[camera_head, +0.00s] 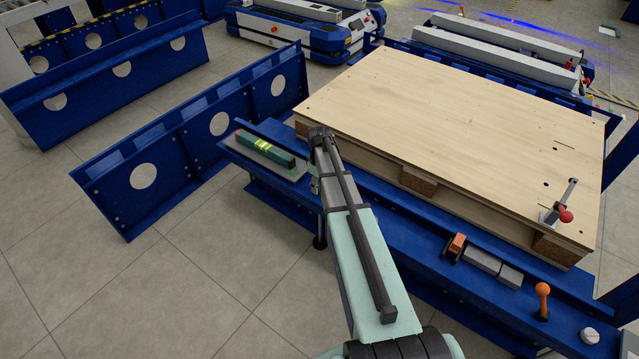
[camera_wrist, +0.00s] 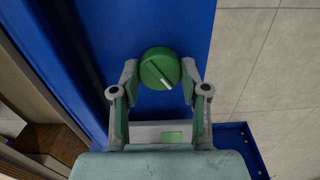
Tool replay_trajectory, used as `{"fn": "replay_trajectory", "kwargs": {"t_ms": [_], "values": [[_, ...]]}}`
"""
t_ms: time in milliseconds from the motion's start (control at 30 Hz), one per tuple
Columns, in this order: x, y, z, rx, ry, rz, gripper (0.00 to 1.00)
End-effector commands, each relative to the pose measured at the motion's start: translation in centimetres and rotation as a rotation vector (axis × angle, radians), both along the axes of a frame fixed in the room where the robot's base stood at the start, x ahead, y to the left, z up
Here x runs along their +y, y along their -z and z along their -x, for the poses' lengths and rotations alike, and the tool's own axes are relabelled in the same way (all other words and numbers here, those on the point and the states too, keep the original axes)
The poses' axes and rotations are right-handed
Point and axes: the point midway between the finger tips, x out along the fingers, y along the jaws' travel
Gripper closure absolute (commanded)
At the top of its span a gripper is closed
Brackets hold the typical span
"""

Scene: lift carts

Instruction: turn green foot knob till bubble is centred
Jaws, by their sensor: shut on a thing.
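The green foot knob (camera_wrist: 160,68) shows in the wrist view as a round disc with a pale pointer line slanting down to the right. My gripper (camera_wrist: 160,70) has one finger on each side of the knob and is shut on it. In the head view, the end of my arm is at the left part of the blue beam, and the knob is hidden there. A green spirit level (camera_head: 279,155) with a yellow vial (camera_head: 262,144) lies on a grey plate (camera_head: 293,173) left of my arm. The bubble's position is too small to tell.
A wooden pallet deck (camera_head: 450,130) lies behind the blue beam (camera_head: 400,222). An orange-knobbed lever (camera_head: 542,300), grey blocks (camera_head: 482,260) and a red-knobbed lever (camera_head: 566,214) stand to the right. Blue panels with round holes (camera_head: 185,140) stand at left. Tiled floor in front is clear.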

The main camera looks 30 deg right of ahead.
Motion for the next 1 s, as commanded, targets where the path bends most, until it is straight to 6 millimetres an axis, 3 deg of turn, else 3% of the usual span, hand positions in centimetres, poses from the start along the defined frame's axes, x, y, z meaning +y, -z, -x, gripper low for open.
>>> {"fn": "replay_trajectory", "kwargs": {"t_ms": [233, 267, 300, 733, 1000], "values": [[0.0, 0.1, 0.0, 0.000, 0.001, -0.001, 0.90], [0.0, 0.1, 0.0, 0.000, 0.001, -0.001, 0.45], [0.0, 0.1, 0.0, 0.000, 0.001, -0.001, 0.31], [0.0, -0.5, 0.0, -0.001, 0.001, 0.000, 0.30], [0.0, -4.5, 0.0, -0.003, 0.001, 0.001, 0.30]]}}
